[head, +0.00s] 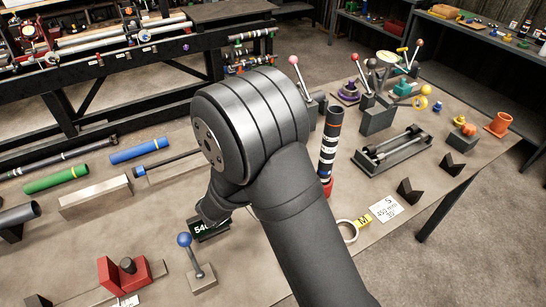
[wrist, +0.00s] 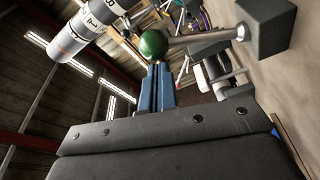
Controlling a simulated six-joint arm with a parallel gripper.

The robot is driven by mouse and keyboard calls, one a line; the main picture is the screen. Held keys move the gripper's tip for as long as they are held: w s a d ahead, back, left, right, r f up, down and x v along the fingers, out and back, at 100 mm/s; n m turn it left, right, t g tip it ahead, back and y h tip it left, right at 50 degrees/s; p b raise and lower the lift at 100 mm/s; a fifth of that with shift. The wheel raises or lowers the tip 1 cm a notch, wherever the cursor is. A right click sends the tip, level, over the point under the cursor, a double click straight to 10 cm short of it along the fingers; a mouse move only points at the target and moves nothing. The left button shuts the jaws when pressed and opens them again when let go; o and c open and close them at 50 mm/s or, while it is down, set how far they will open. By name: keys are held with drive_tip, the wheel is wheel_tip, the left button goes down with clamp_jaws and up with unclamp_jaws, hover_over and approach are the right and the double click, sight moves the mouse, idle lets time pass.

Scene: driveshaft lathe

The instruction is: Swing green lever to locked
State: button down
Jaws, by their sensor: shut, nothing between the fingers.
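The green lever shows in the wrist view as a green ball knob (wrist: 153,43) on a metal rod (wrist: 205,37). The rod runs sideways to a grey block (wrist: 265,25) at the upper right. My gripper (wrist: 161,68) has blue fingers, pressed together with nothing between them. The fingertips are just below the green knob in the picture; I cannot tell whether they touch it. In the head view my own arm covers the middle of the bench, and I cannot make out the green lever or my fingertips there.
A banded upright cylinder (head: 328,150) stands right beside my arm; a banded cylinder also shows in the wrist view (wrist: 88,30). A blue-knobbed lever (head: 184,240) and a red fixture (head: 127,272) are at the front left. A pink-knobbed lever (head: 294,62) rises behind my arm.

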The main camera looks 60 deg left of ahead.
drive_tip(key=shift+d+f, duration=0.3)
drive_tip(key=shift+d, duration=0.6)
drive_tip(key=shift+r, duration=0.1)
drive_tip(key=w+d+r, duration=0.2)
drive_tip(key=r, duration=0.1)
drive_tip(key=w+d+r, duration=0.3)
drive_tip(key=r, duration=0.1)
drive_tip(key=w+d+r, duration=0.3)
drive_tip(key=shift+d+r, duration=0.25)
drive_tip(key=shift+r, duration=0.15)
